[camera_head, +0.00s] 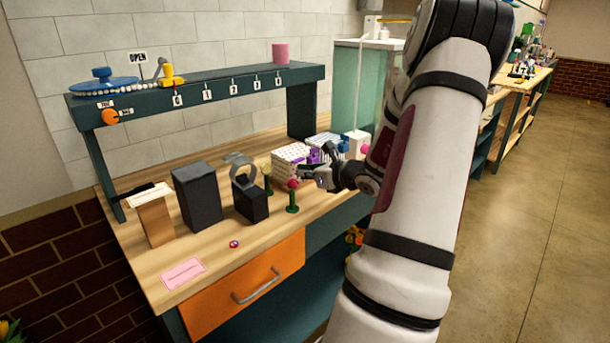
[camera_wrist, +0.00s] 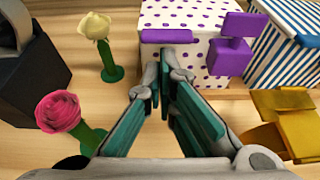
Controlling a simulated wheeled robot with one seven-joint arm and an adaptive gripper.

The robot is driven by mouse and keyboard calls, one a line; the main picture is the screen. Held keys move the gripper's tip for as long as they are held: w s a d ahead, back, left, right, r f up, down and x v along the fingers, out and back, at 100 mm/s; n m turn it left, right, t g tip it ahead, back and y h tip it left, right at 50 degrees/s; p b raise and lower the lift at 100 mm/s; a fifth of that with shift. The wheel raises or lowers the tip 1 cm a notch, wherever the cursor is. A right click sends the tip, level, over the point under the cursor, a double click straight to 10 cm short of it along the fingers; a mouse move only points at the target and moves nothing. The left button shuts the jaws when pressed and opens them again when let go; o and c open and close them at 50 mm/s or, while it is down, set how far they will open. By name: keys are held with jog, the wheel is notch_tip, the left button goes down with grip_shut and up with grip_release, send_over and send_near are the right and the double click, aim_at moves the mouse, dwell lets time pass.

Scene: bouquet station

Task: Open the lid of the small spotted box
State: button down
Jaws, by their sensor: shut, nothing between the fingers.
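The small spotted box (camera_head: 290,153), white with purple dots, stands on the wooden bench. In the wrist view the spotted box (camera_wrist: 192,19) is at the top, partly cut off. A purple bar (camera_wrist: 168,36) is on its near side and a purple block-shaped fitting (camera_wrist: 232,57) is at its right. I cannot tell clearly whether the lid is raised. My gripper (camera_wrist: 164,78) is shut and empty, its fingertips just in front of the box near the purple bar. Contact cannot be told. In the head view my gripper (camera_head: 307,173) is beside the box's near right side.
A blue-striped box (camera_wrist: 283,45) stands right of the spotted box, with a yellow object (camera_wrist: 288,118) nearer. A pink rose (camera_wrist: 58,111) and a cream rose (camera_wrist: 95,27) stand on green holders at left. A dark block (camera_head: 197,195) stands farther left.

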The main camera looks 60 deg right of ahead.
jog(key=shift+r, duration=0.1)
jog(key=shift+r+g+p, duration=0.3)
jog(key=shift+g+p, duration=0.1)
jog(key=shift+p, duration=0.5)
